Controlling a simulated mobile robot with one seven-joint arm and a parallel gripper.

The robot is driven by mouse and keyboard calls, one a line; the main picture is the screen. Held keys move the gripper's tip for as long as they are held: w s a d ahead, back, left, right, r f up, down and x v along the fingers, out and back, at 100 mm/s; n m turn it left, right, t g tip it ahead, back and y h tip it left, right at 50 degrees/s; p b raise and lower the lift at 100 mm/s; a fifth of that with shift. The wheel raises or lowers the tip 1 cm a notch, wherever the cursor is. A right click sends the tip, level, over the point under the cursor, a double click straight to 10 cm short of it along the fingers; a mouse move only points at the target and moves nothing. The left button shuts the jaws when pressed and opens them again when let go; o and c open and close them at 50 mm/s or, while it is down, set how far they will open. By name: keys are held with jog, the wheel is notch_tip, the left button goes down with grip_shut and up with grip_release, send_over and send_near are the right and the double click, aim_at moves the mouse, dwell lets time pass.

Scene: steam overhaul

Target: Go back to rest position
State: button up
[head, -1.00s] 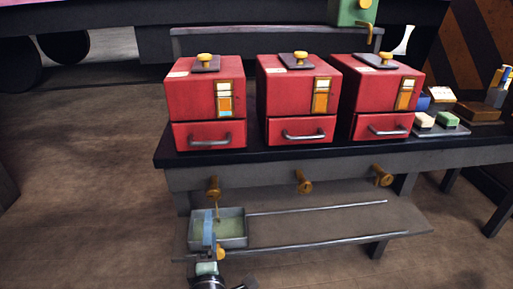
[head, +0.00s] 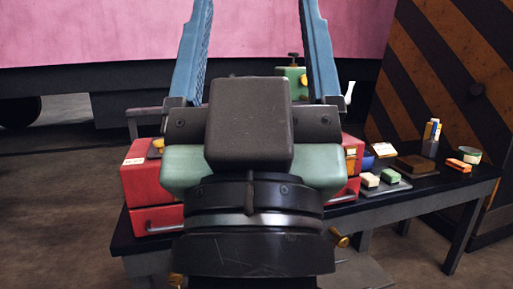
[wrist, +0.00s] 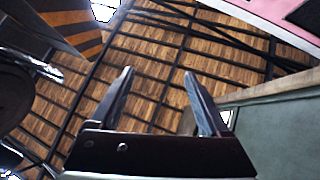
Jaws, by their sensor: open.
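My gripper (head: 256,45) stands upright in the middle of the head view, close to the camera, with its two blue fingers wide apart and nothing between them. In the wrist view my gripper (wrist: 160,85) is also open and empty, with its fingers pointing up toward a wooden ceiling (wrist: 160,55). The arm's end hides most of the red boxes behind it. A red box (head: 152,195) shows at its left, and part of another red box (head: 351,160) shows at its right.
The dark bench (head: 420,190) runs behind my arm. On its right are a tray (head: 386,190) with small blocks, a brown block (head: 416,164), an orange item (head: 459,165) and a round tin (head: 470,155). A striped panel (head: 460,80) stands behind. Floor at lower left is clear.

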notch_tip(320, 180, up, 39)
jog(key=s+p, duration=0.1)
jog(key=p, duration=3.6)
jog(key=shift+p, duration=0.35)
